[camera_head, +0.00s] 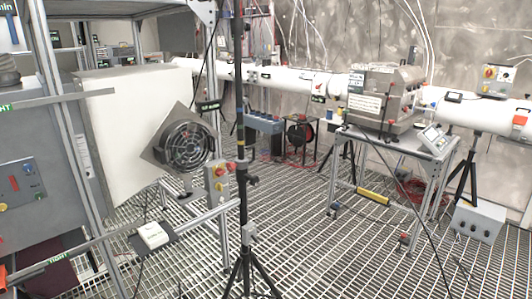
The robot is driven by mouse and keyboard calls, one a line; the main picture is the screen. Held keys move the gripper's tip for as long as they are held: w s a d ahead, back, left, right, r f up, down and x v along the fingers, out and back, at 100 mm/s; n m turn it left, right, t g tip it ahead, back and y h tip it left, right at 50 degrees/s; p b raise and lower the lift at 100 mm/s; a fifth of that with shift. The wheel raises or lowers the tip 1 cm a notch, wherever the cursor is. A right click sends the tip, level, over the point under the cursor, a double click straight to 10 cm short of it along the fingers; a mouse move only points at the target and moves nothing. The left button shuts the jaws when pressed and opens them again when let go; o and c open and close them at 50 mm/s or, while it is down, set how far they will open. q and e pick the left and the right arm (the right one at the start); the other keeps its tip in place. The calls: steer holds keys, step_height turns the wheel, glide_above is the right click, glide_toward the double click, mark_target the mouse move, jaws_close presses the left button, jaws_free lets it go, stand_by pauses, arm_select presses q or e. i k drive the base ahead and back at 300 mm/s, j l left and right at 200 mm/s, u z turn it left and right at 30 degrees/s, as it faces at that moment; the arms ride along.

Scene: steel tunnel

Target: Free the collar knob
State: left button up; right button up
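A black tripod stand (243,205) rises upright in the middle foreground, its legs spread on the grating. A dark collar with a side knob (252,180) sits on its pole at mid height. A lighter grey collar (250,233) sits lower, just above the legs. I cannot tell which of these the task's collar knob is, nor whether it is tight or loose. Neither of my grippers is in view.
A control box (218,184) with red and yellow buttons and a black fan (187,146) are left of the pole. A metal frame (80,150) fills the left side. A wheeled table (395,142) stands at right. Open grating (320,240) lies between, crossed by a dark cable.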

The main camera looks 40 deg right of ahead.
mark_target(231, 167)
steer(key=l, duration=1.5)
steer(key=i+l, duration=0.1)
steer(key=l, duration=1.4)
steer(key=j+z, duration=0.25)
steer(key=j, duration=0.4)
steer(key=k+j+z, duration=0.25)
steer(key=j, duration=0.4)
steer(key=i, duration=0.1)
